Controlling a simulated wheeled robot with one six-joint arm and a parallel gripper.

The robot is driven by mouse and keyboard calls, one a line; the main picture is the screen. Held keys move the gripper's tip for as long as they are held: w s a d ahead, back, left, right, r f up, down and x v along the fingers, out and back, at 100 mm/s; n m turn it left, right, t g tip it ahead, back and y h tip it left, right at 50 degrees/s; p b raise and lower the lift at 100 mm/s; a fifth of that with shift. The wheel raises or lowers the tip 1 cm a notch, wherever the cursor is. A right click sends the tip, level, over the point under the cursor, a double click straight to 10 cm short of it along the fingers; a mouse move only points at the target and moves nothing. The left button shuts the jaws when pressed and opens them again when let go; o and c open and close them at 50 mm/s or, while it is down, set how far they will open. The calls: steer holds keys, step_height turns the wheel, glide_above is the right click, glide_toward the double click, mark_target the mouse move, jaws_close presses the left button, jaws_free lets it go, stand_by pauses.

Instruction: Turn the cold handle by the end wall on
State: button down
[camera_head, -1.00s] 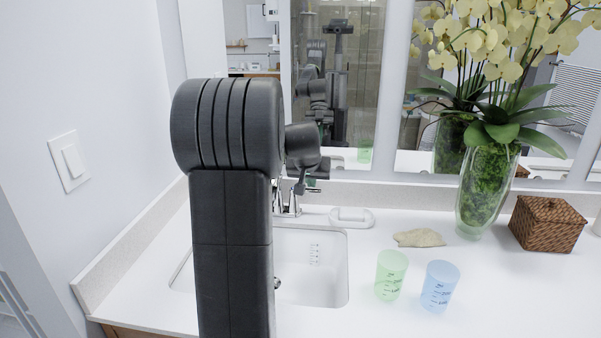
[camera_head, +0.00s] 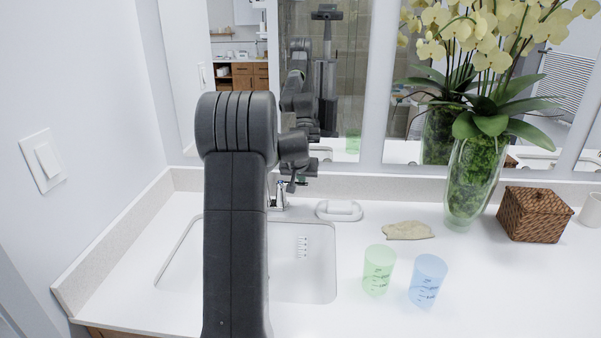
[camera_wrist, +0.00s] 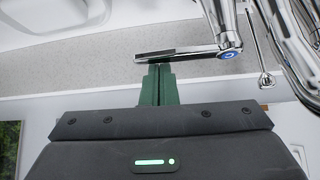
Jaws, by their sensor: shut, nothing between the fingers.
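The cold handle (camera_wrist: 190,52) is a chrome lever with a blue dot on its hub, in the upper middle of the wrist view. Its bar points left from the hub. My gripper (camera_wrist: 158,70) is shut, with its green fingers together and empty. The fingertips are right at the lever's free end; I cannot tell whether they touch it. In the head view, the chrome tap (camera_head: 277,197) stands behind the sink near the left wall, partly hidden by my arm. My gripper (camera_head: 293,184) shows small beside it, and the handle is not clear there.
The white sink (camera_head: 318,270) lies below my arm. A soap dish (camera_head: 339,210), a green cup (camera_head: 379,270), a blue cup (camera_head: 427,281), a beige cloth (camera_head: 408,231), an orchid vase (camera_head: 470,185) and a wicker box (camera_head: 535,214) stand right. The mirror (camera_head: 345,80) rises behind.

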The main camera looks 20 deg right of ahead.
steer(key=shift+w+f, duration=0.1)
steer(key=shift+f, duration=0.05)
stand_by(0.3)
steer(key=shift+s+a+f+b, duration=0.2)
steer(key=shift+s+b, duration=0.3)
steer(key=shift+b, duration=0.3)
steer(key=shift+s+a+r+b, duration=0.1)
steer(key=shift+s+a+b, duration=0.45)
steer(key=shift+s+b, duration=0.2)
steer(key=shift+r, duration=0.1)
